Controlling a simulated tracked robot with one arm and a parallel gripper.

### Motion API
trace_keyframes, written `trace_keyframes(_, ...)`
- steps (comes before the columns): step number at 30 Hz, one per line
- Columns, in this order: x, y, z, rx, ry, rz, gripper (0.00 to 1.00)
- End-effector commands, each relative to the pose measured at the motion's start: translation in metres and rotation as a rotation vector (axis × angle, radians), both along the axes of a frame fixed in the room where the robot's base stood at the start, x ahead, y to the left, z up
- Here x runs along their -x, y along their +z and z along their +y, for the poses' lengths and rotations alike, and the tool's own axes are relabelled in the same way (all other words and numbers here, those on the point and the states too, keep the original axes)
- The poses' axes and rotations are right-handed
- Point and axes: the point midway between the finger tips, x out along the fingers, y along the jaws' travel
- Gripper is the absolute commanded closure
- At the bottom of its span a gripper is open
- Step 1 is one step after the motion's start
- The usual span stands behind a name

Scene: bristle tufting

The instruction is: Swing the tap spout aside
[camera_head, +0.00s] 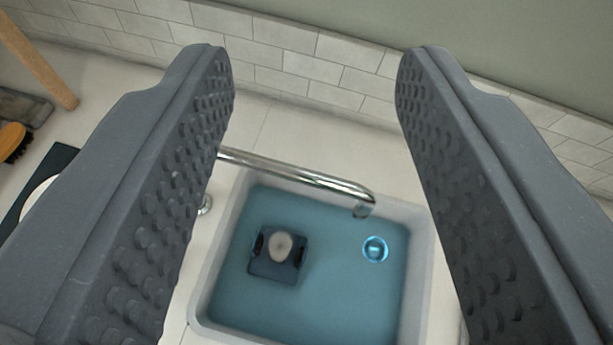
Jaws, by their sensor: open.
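The tap spout (300,175) is a shiny chrome tube that runs from behind my left finger to the right over the back of the sink. Its outlet end bends down near the sink's back right. My gripper (315,65) is open, with its two grey studded fingers wide apart and nothing between the tips. The spout shows between the fingers, lower in the picture than the tips, and I cannot tell the height gap. The spout's left end is hidden by the left finger.
The white sink (423,270) holds blue water, a dark square block (274,266) with a pale round top, and a glowing blue ring (375,249). A tiled wall (310,65) stands behind. At left are a brush (12,142), a dark mat (50,170) and a wooden post (38,62).

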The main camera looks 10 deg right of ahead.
Motion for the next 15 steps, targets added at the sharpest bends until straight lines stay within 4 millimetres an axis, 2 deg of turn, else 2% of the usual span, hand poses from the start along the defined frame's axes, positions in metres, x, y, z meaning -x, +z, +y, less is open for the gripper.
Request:
trace_keyframes(2,-0.019,-0.004,0.001,0.081,0.032,0.08,0.58)
trace_keyframes(6,-0.049,-0.025,0.003,0.249,0.12,0.233,0.58)
trace_keyframes(15,-0.093,-0.081,0.005,0.564,0.39,0.553,0.58)
